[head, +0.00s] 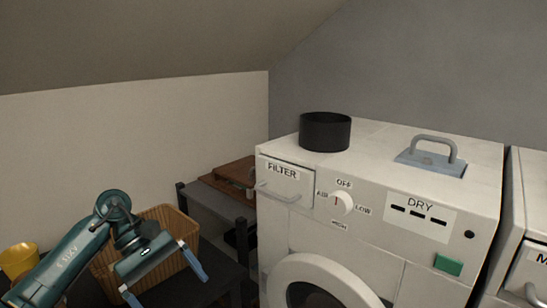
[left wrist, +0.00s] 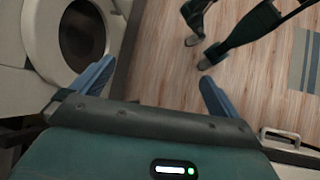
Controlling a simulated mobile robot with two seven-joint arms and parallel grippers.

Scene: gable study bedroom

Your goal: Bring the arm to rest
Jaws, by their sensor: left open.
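My left arm comes in from the lower left of the head view. Its gripper (head: 167,289) is open and empty, in front of a wicker basket and left of the dryer. In the left wrist view the two blue fingers of the left gripper (left wrist: 157,82) stand wide apart with nothing between them. Wood floor shows beyond them, and a round machine door (left wrist: 82,32) is beside the left finger. My right gripper cannot be made out in the head view.
The white dryer (head: 390,260) has a filter drawer (head: 283,180), a knob (head: 342,202) and a green button (head: 448,265). A black pot (head: 325,132) and a grey handled plate (head: 431,160) are on top. A wicker basket (head: 160,216) and yellow cup (head: 19,260) are at left.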

